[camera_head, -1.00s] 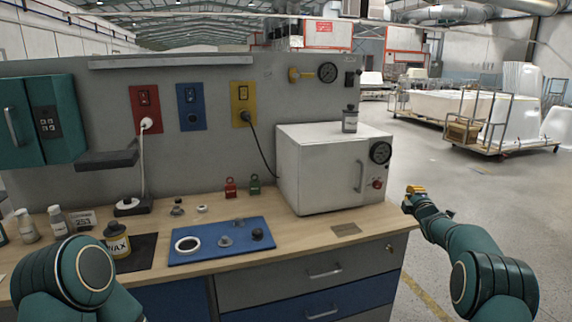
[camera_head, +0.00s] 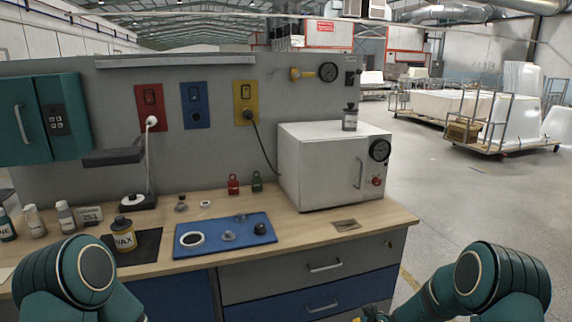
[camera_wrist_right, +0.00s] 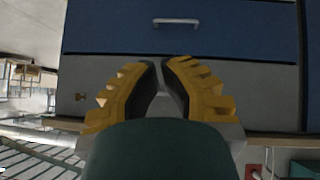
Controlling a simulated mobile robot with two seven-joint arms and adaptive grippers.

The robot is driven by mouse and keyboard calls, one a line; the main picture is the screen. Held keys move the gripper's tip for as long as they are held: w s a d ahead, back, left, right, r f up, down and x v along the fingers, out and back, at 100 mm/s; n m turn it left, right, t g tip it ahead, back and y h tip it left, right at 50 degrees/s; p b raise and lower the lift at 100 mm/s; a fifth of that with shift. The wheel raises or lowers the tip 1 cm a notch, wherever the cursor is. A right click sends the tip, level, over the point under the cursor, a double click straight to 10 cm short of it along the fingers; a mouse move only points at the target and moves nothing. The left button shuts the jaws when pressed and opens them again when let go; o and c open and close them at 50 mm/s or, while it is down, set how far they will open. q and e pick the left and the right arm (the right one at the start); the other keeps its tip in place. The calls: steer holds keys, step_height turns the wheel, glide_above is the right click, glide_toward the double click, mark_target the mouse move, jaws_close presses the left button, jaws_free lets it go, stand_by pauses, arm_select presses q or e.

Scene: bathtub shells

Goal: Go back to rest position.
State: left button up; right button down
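My right arm (camera_head: 490,280) is bent at the lower right, with its forearm pointing down and left. Only a yellow bit of my right gripper (camera_head: 374,314) shows at the bottom edge, in front of the drawers. In the right wrist view its yellow fingers (camera_wrist_right: 161,68) have their dark pads drawn close together, with only a narrow gap and nothing held. My left arm (camera_head: 78,275) shows at the lower left; its gripper is out of view.
The workbench (camera_head: 330,232) carries a white oven (camera_head: 320,172), a blue mat (camera_head: 265,230) with small parts, a wax jar (camera_head: 123,235) and several bottles. Drawers (camera_head: 300,272) face me below. The floor (camera_head: 480,205) right of the bench is clear.

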steer(key=s+a+f+m+g, duration=0.1)
steer(key=s+a, duration=0.3)
steer(key=s, duration=0.6)
steer(key=s+a+f+m+g+y, duration=0.1)
steer(key=s+a+f+m+g, duration=0.1)
steer(key=s, duration=0.8)
steer(key=s+a+f+m+g+y, duration=0.1)
steer(key=s+a+m+g, duration=0.2)
steer(key=s+a, duration=0.4)
steer(key=s+g, duration=0.1)
steer(key=s, duration=0.2)
steer(key=shift+s+f, duration=0.15)
steer(key=shift+s, duration=0.1)
steer(key=shift+a, duration=0.1)
